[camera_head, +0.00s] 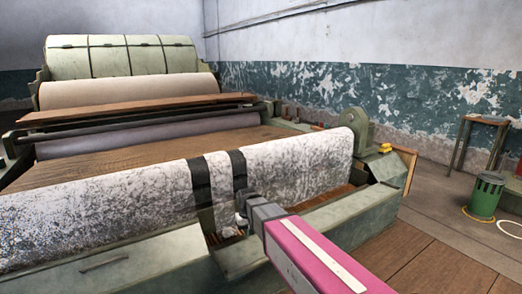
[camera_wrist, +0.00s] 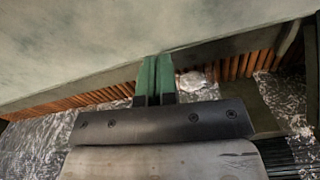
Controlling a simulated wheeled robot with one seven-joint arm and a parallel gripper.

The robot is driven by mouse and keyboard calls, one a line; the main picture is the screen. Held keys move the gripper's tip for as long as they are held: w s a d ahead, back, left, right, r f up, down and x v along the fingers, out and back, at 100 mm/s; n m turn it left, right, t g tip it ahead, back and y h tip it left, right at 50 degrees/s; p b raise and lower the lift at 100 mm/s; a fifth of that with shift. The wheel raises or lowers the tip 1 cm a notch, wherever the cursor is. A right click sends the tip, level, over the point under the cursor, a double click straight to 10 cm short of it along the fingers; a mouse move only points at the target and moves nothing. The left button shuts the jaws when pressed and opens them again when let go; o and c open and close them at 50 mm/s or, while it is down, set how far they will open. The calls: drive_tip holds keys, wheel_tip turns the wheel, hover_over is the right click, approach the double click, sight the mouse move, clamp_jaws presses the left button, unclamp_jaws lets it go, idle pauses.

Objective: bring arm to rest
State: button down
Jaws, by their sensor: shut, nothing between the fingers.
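My arm reaches in from the lower right in the head view, with a magenta link and a grey wrist. It ends over the near side of the machine, close to the speckled white roll (camera_head: 110,210). In the wrist view my gripper (camera_wrist: 153,62) is shut, its two green fingers side by side with nothing between them. The fingertips overlap the edge of a pale green surface (camera_wrist: 90,45) in that view; I cannot tell whether they touch it. In the head view the fingertips are not clear.
Two dark bands (camera_head: 201,185) wrap the roll. A pale green machine beam (camera_head: 350,212) lies under and beside my arm. A whitish crumpled piece (camera_wrist: 192,82) lies near the wooden slats (camera_wrist: 236,68). A green bin (camera_head: 486,195) and a small table (camera_head: 487,122) stand at right.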

drive_tip(key=s+d+m, duration=0.2)
drive_tip(key=d, duration=1)
drive_tip(key=s+d+m, duration=0.2)
drive_tip(key=s+d, duration=0.1)
drive_tip(key=d, duration=0.8)
drive_tip(key=s+d+f, duration=0.2)
drive_tip(key=s, duration=0.5)
drive_tip(key=shift+f, duration=0.4)
